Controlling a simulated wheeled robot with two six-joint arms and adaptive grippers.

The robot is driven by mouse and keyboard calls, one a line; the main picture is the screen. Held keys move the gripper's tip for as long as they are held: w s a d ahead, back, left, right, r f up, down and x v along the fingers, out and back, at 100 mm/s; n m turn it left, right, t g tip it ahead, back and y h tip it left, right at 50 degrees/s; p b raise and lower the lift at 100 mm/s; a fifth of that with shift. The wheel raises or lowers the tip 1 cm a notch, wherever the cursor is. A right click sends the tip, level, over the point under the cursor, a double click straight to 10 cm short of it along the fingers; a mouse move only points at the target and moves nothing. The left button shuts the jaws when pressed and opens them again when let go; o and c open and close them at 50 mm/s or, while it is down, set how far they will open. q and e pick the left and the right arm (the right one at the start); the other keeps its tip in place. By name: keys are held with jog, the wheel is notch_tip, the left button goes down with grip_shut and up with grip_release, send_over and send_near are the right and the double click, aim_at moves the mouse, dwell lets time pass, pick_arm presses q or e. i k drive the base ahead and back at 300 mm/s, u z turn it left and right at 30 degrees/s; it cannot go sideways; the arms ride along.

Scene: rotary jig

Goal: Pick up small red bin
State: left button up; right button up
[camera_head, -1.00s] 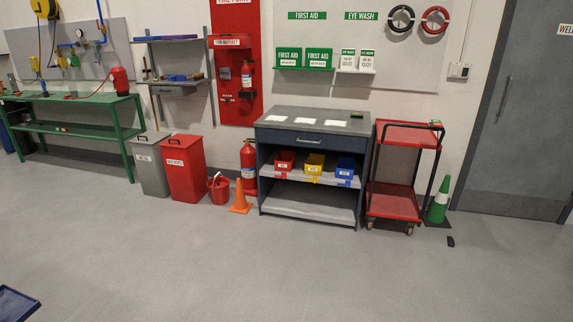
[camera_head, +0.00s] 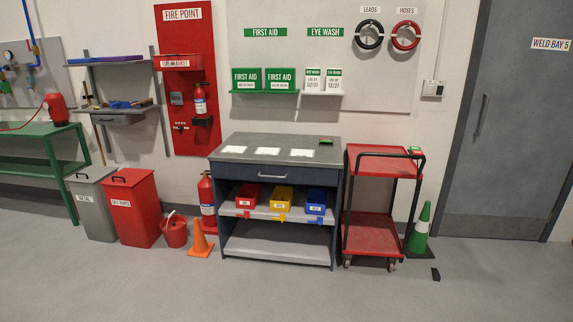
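The small red bin (camera_head: 248,196) sits on the upper open shelf of the dark blue-grey cabinet (camera_head: 272,172), at the left end. A yellow bin (camera_head: 278,199) and a blue bin (camera_head: 317,201) stand to its right on the same shelf. Each bin has a white label on its front. Neither of my grippers shows in the head view.
A red trolley (camera_head: 382,221) stands right of the cabinet, with a green cone (camera_head: 419,232) beside it. An orange cone (camera_head: 199,240), a red bucket (camera_head: 175,232) and a large red waste bin (camera_head: 133,211) stand to the left. The floor (camera_head: 300,293) in front is clear.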

aim_at(248, 195)
jog(key=u, duration=0.2)
jog(key=i, duration=4.3)
jog(key=z, duration=0.1)
